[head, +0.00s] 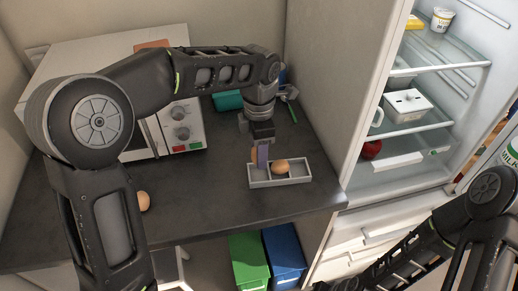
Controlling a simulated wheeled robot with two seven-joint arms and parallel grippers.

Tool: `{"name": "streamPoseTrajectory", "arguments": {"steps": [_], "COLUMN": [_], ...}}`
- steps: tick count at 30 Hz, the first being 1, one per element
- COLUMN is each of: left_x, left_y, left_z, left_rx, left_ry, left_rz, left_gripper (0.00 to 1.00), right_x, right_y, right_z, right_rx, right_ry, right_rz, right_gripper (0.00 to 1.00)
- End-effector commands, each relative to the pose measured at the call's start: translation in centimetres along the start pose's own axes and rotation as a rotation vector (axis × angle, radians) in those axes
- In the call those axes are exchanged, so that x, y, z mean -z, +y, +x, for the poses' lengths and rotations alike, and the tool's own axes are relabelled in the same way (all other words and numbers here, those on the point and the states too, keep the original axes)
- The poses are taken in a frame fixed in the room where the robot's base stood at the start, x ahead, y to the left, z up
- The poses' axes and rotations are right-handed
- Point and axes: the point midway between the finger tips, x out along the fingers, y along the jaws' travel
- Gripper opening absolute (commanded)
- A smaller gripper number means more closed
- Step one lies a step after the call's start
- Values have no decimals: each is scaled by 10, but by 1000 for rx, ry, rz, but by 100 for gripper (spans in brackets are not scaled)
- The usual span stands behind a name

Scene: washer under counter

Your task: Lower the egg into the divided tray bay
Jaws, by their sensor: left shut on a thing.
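The divided tray (281,182) is a small light-grey tray on the dark counter, near its right end. A brown egg (282,166) sits in it, right of my left gripper (261,156). My left gripper points down at the left part of the tray and is shut on a tan thing, probably an egg, which shows only as a sliver beside the purple finger. I cannot tell whether it touches the tray floor. Another egg (144,201) lies on the counter to the left, partly hidden by my left arm. My right arm shows at the lower right; its gripper is out of view.
A white microwave (184,118) stands at the back left and a teal container (228,100) behind the tray. An open fridge (420,110) with shelves is on the right. Green (248,262) and blue (284,255) bins stand below the counter. The counter's front middle is clear.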

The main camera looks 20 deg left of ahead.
Motion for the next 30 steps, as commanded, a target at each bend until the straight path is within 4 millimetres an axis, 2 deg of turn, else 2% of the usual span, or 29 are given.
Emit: {"name": "streamPoseTrajectory", "arguments": {"steps": [7, 30], "left_x": [0, 0], "left_y": [0, 0], "left_z": [12, 12], "left_rx": [0, 0], "left_ry": [0, 0], "left_rz": [1, 0], "left_gripper": [8, 8], "right_x": [0, 0], "right_y": [3, 3], "right_z": [9, 9], "right_rx": [0, 0], "right_ry": [0, 0], "right_rz": [0, 0], "right_gripper": [30, 30]}}
